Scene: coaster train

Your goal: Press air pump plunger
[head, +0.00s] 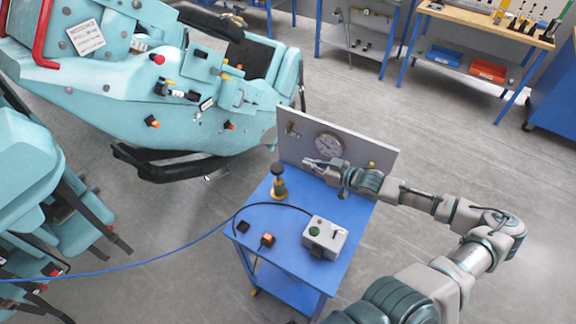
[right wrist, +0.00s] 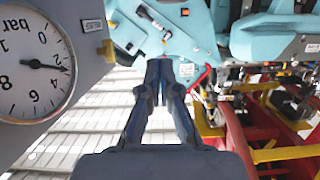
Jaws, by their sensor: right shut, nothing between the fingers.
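The air pump plunger (head: 279,171) has a dark round knob on a stem above a brass-coloured base and stands upright near the left edge of the blue cart (head: 284,219). My right gripper (head: 308,162) is shut and empty. In the head view it shows just right of the plunger knob and a little higher in the picture, pointing left, with a visible gap between them. In the right wrist view the shut fingers (right wrist: 160,75) point away from the camera, and the plunger does not show there. My left gripper is not in view.
A grey panel with a pressure gauge (head: 328,145) stands along the cart's back edge, close to my right gripper. A grey box with a green button (head: 325,236) sits on the cart. A blue hose (head: 130,265) runs left. Teal coaster cars (head: 190,95) stand to the left.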

